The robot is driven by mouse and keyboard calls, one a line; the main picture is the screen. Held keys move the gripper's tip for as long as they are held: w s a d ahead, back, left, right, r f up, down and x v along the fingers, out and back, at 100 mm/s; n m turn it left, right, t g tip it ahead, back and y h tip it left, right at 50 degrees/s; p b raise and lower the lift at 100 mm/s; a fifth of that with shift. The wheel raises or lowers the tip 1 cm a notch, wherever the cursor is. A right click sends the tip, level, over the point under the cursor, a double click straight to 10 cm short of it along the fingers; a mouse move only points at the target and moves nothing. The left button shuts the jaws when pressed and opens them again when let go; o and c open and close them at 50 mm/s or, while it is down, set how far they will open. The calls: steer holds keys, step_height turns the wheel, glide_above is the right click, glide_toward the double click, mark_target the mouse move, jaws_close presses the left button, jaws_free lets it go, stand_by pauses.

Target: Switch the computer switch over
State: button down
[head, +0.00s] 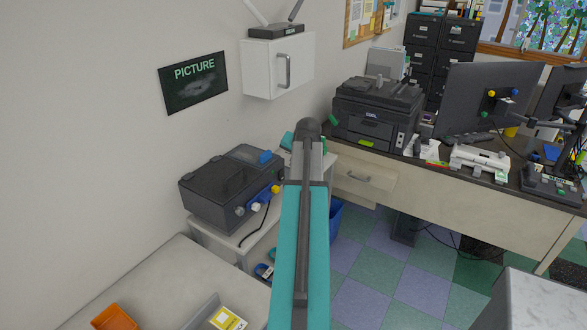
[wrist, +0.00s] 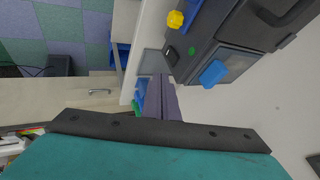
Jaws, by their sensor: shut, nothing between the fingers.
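I cannot pick out the computer switch for certain. A dark device with small labels and controls (head: 550,186) lies on the desk at the far right. Yellow and blue knobs (head: 491,94) show at the back of the monitor. My gripper (wrist: 160,98) is shut and empty in the wrist view, near the black machine. In the head view my teal arm hides the fingers. The black machine (head: 222,190) stands on a pale cabinet, with a blue part on top and blue, white and yellow knobs; its blue part (wrist: 213,73) and yellow knob (wrist: 175,19) show right of my fingers.
A black printer (head: 375,114) and a white device (head: 480,160) stand on the desk (head: 455,188). A white wall cabinet (head: 270,67) hangs above the machine. An orange tray (head: 115,318) lies at lower left. The checkered floor (head: 385,280) is clear right of my arm.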

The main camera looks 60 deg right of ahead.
steer(key=shift+b+v, duration=0.3)
steer(key=shift+v, duration=1.4)
steer(key=shift+w+r, duration=0.2)
steer(key=shift+w, duration=0.05)
